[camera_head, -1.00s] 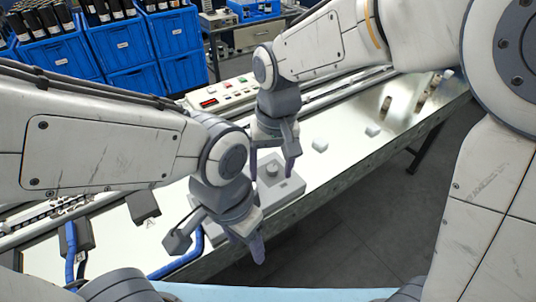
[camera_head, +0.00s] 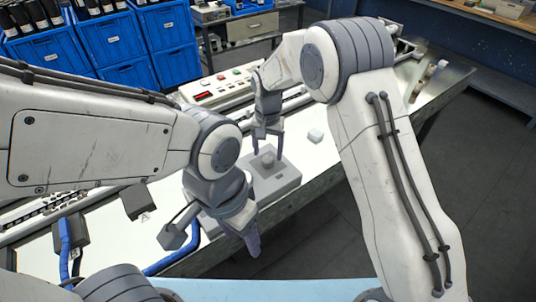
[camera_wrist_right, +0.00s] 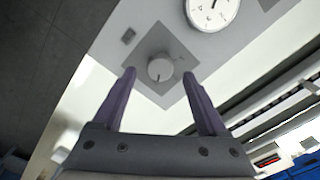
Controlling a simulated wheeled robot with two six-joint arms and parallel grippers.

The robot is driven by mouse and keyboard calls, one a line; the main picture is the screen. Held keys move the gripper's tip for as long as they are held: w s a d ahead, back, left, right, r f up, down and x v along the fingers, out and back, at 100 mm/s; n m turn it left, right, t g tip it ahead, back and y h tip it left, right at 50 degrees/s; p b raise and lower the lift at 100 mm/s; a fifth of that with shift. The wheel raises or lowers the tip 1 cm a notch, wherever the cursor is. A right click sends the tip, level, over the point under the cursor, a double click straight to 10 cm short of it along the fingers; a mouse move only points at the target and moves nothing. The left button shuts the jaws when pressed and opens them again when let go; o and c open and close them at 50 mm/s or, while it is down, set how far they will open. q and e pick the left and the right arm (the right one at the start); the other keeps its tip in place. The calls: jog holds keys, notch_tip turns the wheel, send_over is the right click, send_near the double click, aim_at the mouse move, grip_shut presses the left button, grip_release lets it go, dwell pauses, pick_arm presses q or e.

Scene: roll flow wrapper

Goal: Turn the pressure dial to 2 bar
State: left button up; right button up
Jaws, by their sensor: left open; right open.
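The pressure dial (camera_head: 268,159) is a round grey knob on a grey box (camera_head: 285,183) on the table. In the right wrist view the dial (camera_wrist_right: 160,68) sits on a darker diamond-shaped plate, with a dark mark near its lower edge. A white round gauge (camera_wrist_right: 212,8) is beside it, partly cut off by the top edge. My right gripper (camera_head: 267,150) is open just behind the dial; in its wrist view the fingers (camera_wrist_right: 162,92) point toward the dial, one on each side, apparently not touching it. My left gripper (camera_head: 250,238) hangs in front of the box, its opening hard to see.
A control panel (camera_head: 215,88) with buttons and a red display stands behind. A small white block (camera_head: 315,135) lies right of the box. Blue crates (camera_head: 110,42) stand at the back left. Blue hoses (camera_head: 175,258) run along the table's near left.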

aim_at(268, 161)
jog(key=shift+f, duration=1.25)
grip_shut()
jog(key=shift+n, duration=0.3)
jog(key=shift+r+n+p, duration=0.1)
jog(key=shift+n+p, duration=0.3)
jog(key=shift+n, duration=0.5)
jog(key=n, duration=0.3)
jog(key=shift+n+p, duration=0.3)
jog(key=shift+p, duration=0.05)
jog(key=n, duration=0.5)
jog(key=shift+n+p, duration=0.3)
jog(key=shift+w+n, duration=0.1)
jog(key=shift+n, duration=0.2)
